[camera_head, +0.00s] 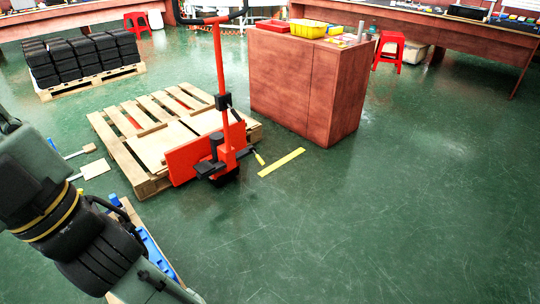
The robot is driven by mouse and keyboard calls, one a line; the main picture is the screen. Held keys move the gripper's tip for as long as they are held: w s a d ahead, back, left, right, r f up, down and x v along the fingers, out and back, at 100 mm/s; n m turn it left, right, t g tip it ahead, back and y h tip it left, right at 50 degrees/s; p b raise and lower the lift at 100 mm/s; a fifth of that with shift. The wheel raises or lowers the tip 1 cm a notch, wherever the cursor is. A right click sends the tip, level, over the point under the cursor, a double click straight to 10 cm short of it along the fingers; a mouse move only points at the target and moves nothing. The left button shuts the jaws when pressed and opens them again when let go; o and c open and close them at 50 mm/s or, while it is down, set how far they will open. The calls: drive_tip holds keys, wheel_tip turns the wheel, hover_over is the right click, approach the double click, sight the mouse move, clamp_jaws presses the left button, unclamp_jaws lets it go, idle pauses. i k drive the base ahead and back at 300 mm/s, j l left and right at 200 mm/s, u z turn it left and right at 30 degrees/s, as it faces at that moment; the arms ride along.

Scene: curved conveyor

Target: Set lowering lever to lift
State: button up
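A red lift truck stands against a wooden pallet (105,128) left of centre, with a tall red upright (219,65), a red plate (190,160) and a black base. A black block (223,101) sits partway up the upright, with a thin black lever-like part (235,114) slanting down to the right. A short yellow-tipped piece (259,158) sticks out low at the right. I cannot tell which part is the lowering lever or how it is set. My arm shows at the left and lower left; my gripper is not in view.
A reddish cabinet (305,90) stands right behind the truck. A yellow strip (281,163) lies on the floor beside it. A blue-sided item (155,252) lies near my arm. A pallet of black stacks (82,60) is at the back left. The green floor at the right is clear.

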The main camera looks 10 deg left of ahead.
sight(260, 160)
drive_tip(key=i+l, duration=0.95)
drive_tip(key=i+j, duration=0.2)
drive_tip(key=i, duration=0.45)
drive_tip(key=i+j+u, duration=0.1)
drive_tip(key=i, duration=0.5)
drive_tip(key=i+j, duration=0.2)
drive_tip(key=j, duration=0.2)
drive_tip(key=i+j, duration=0.2)
drive_tip(key=j, duration=0.2)
drive_tip(key=i+j, duration=0.2)
drive_tip(key=j, duration=0.25)
